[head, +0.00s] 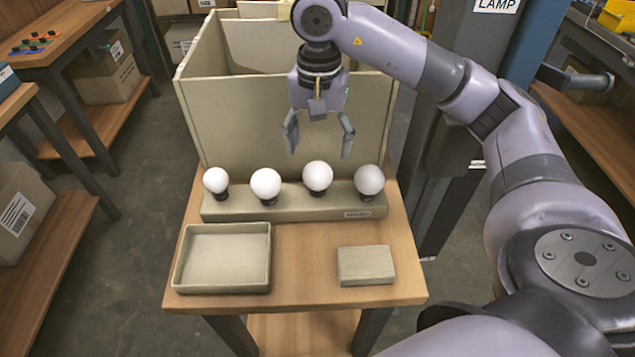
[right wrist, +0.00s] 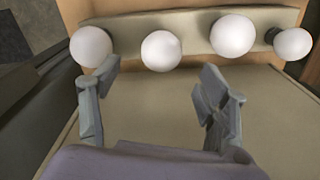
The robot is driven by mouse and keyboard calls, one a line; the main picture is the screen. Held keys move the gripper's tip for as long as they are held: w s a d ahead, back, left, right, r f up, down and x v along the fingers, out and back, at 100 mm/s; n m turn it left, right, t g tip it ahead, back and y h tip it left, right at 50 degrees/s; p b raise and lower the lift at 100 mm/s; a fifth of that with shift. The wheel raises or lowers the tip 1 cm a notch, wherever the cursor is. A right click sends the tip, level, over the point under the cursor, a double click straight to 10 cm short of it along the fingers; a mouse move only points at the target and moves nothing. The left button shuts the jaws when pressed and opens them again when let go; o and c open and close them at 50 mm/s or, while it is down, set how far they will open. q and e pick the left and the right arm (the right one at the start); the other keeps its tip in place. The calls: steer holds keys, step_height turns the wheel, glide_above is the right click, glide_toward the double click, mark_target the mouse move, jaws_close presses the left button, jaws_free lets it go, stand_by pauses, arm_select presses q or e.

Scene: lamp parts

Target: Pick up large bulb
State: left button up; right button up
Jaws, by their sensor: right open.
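Several round white bulbs with dark bases stand upright in a row on a beige holder (head: 290,212). From left to right in the head view they are a far-left bulb (head: 215,179), a second bulb (head: 265,183), a third bulb (head: 317,176) and a far-right bulb (head: 369,180). They are close in size, and I cannot tell which is the large one. My right gripper (head: 319,150) is open and empty, above and behind the row, near the third bulb. Its spread fingers also show in the right wrist view (right wrist: 160,75), with the bulbs beyond them. My left gripper is not in view.
A tall beige partitioned box (head: 230,120) stands behind the row. An open shallow tray (head: 178,270) and a small closed box (head: 366,265) sit in front on the wooden table (head: 305,285). Bare tabletop lies between them. Side benches stand left and right.

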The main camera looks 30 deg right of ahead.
mark_target(317, 167)
step_height(317, 167, down, 4)
steer(key=shift+r, duration=0.1)
steer(key=shift+w+a+f+p, duration=0.1)
steer(key=shift+f+p, duration=0.3)
steer(key=shift+f, duration=2.25)
steer(key=shift+c, duration=0.4)
steer(key=c, duration=1)
steer(key=shift+r, duration=0.1)
